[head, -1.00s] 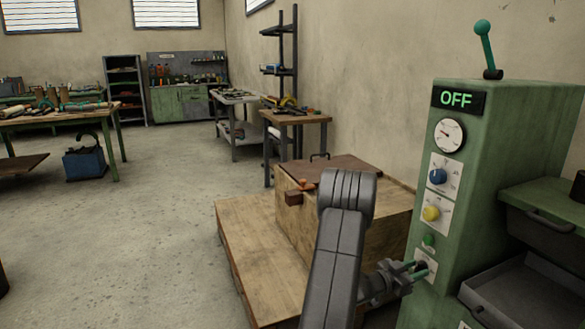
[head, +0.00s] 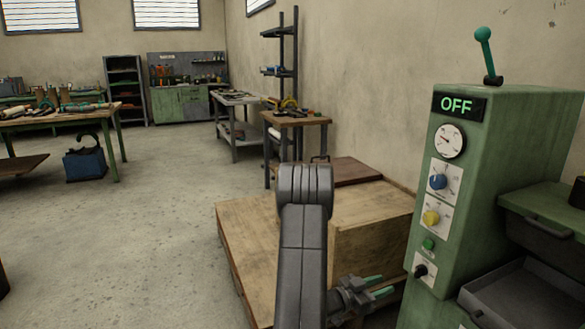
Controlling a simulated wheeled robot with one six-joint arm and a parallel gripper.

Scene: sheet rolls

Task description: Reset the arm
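My gripper (head: 378,286) is at the lower middle right of the head view, beside the green machine (head: 477,150). Its two green-tipped fingers are spread apart with nothing visible between them. My arm link (head: 303,245) stands in front of the wooden crate and hides part of it. A black switch (head: 421,270) on the machine's front panel is to the right of my gripper and apart from it.
A wooden crate (head: 375,235) with a brown lid stands on a wooden platform (head: 240,245). The machine has a display reading OFF (head: 459,104), a gauge, knobs and a lever (head: 485,50). Open grey floor (head: 150,220) lies to the left. Workbenches stand farther back.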

